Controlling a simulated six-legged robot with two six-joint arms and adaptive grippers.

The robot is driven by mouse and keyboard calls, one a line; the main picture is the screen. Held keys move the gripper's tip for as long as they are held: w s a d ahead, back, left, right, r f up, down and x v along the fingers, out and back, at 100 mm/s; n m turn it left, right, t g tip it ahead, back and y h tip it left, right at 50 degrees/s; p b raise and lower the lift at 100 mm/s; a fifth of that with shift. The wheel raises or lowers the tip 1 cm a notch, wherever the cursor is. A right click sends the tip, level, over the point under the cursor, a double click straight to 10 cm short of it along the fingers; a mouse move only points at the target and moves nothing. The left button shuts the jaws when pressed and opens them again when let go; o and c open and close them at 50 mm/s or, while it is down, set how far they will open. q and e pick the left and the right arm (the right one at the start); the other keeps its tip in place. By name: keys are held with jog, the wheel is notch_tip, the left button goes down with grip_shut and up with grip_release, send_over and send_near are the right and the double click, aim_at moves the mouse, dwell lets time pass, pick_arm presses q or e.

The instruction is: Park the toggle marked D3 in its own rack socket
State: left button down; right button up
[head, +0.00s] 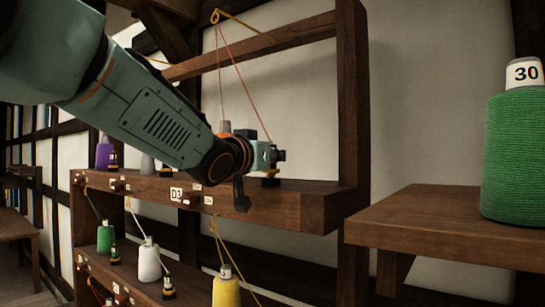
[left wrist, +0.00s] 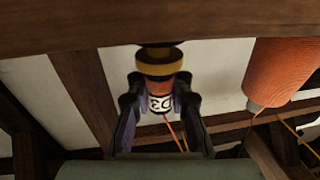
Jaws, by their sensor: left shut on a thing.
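My left gripper (left wrist: 160,100) is shut on the D3 toggle (left wrist: 160,104). The toggle has a reddish body, a white label that reads upside down in the wrist view, and a gold-and-black end (left wrist: 158,60). In the head view this dark end (head: 270,181) shows below the gripper (head: 262,160), right at the upper shelf of the rack (head: 275,198); I cannot tell whether it touches or sits in a socket. An orange-red line runs from the toggle to the high eyelet (head: 215,17). A D3 plate (head: 176,194) is on the shelf front. The D3 socket is not distinguishable. My right gripper is not in view.
An orange spool (left wrist: 282,75) stands close beside the toggle. A purple spool (head: 103,155) and other toggles stand farther left. Green, white and yellow (head: 226,290) spools are on the lower shelf. A post (head: 352,110) and a green spool marked 30 (head: 515,150) are at right.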

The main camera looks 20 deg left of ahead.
pick_arm(q)
jog(key=shift+s, duration=0.1)
dwell(0.5)
jog(key=shift+f, duration=0.15)
jog(key=shift+f+b, duration=0.4)
jog(key=shift+b, duration=0.1)
jog(key=c, duration=1.5)
grip_release()
jog(key=shift+a, duration=0.1)
